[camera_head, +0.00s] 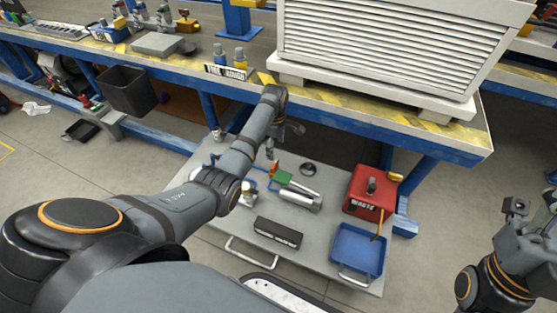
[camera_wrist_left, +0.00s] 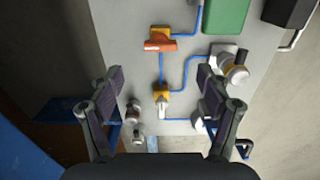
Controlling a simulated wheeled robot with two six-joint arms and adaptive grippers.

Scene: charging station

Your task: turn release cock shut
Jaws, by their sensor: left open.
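The wrist view shows two small valves on blue tubing on a grey board (camera_wrist_left: 120,25). One has a red-orange handle (camera_wrist_left: 158,45) lying crosswise; the other is a yellow fitting with a pale lever (camera_wrist_left: 162,108) pointing down the picture. I cannot tell from markings which is the release cock. My left gripper (camera_wrist_left: 160,80) is open and empty, its fingers on either side of the tubing and apart from both valves. In the head view the left gripper (camera_head: 284,142) hangs over the board's far edge, and the orange handle (camera_head: 274,166) shows just below it.
The board also holds a green block (camera_head: 282,176), a silver cylinder (camera_head: 299,199), a black box (camera_head: 278,233), a red waste box (camera_head: 370,194) and a blue tray (camera_head: 357,250). A blue-framed bench (camera_head: 410,125) with a louvred white unit (camera_head: 395,45) overhangs the back. My right arm is at the right edge.

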